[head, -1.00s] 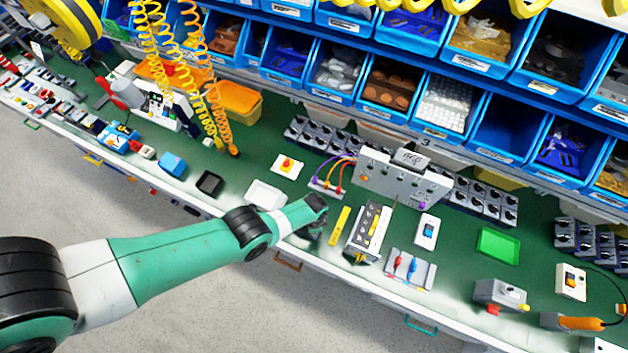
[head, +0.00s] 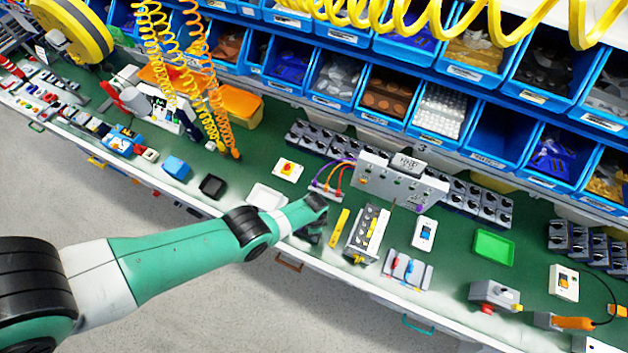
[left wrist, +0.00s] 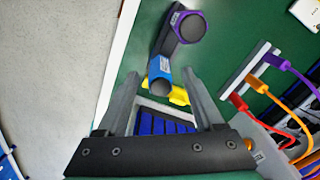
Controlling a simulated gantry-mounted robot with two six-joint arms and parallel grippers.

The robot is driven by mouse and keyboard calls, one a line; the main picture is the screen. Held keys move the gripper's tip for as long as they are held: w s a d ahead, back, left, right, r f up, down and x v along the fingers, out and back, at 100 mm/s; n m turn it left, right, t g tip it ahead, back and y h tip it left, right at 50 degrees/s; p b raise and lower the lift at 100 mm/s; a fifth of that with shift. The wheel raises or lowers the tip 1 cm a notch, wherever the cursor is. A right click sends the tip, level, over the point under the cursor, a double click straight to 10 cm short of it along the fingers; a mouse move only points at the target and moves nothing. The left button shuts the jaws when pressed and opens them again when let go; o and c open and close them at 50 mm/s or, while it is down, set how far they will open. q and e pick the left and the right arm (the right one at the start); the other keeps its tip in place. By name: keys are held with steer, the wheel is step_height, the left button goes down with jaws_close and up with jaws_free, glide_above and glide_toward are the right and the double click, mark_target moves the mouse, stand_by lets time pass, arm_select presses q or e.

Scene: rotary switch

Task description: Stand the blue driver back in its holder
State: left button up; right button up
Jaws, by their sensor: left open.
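In the left wrist view a dark, angled tool with a blue cylindrical end (left wrist: 160,75) and a purple-ringed round end lies over the green bench. It may be the blue driver. Its blue end shows between the open fingers of my left gripper (left wrist: 154,98), with nothing clamped. In the head view my left gripper (head: 312,232) is low near the bench's front edge, left of a yellow bar (head: 340,228), and hides this tool. A light grey rack (head: 407,270) with a blue and a red piece sits further right. I cannot tell whether it is the holder.
A terminal strip (head: 325,190) with purple, orange and red leads is behind the gripper. A panel with yellow parts (head: 366,233) stands right of the yellow bar. A white tray (head: 268,194) is to the left. A green tray (head: 493,246) is empty.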

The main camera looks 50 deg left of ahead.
arm_select(q)
step_height(320, 180, up, 8)
steer(key=p, duration=0.6)
steer(key=shift+r+p, duration=0.2)
steer(key=shift+p, duration=0.15)
steer(key=shift+f, duration=0.1)
